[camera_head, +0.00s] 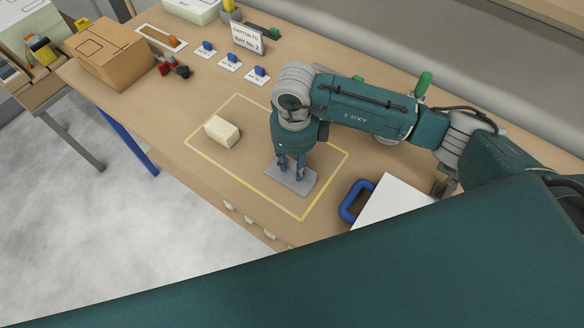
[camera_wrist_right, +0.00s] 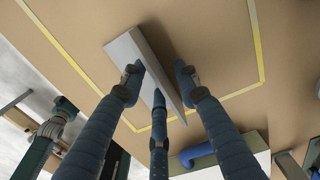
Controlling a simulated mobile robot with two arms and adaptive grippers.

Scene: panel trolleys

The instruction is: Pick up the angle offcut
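The angle offcut (camera_head: 288,180) is a grey L-shaped metal piece lying inside the yellow outline on the bench. In the right wrist view the angle offcut (camera_wrist_right: 122,48) shows a flat leg and a raised leg. My right gripper (camera_head: 291,170) points down over it. In the wrist view the fingers of my right gripper (camera_wrist_right: 160,76) stand on both sides of the raised leg, apart, with the gripper open. Contact cannot be made out. The angle offcut rests on the bench. My left gripper cannot be identified in either view.
A cream block (camera_head: 222,131) lies inside the outline, left of the gripper. A blue handle (camera_head: 354,201) and a white panel (camera_head: 392,202) are to the right. A cardboard box (camera_head: 108,55), red item (camera_head: 172,68), blue pieces on cards and a sign (camera_head: 247,38) stand farther back.

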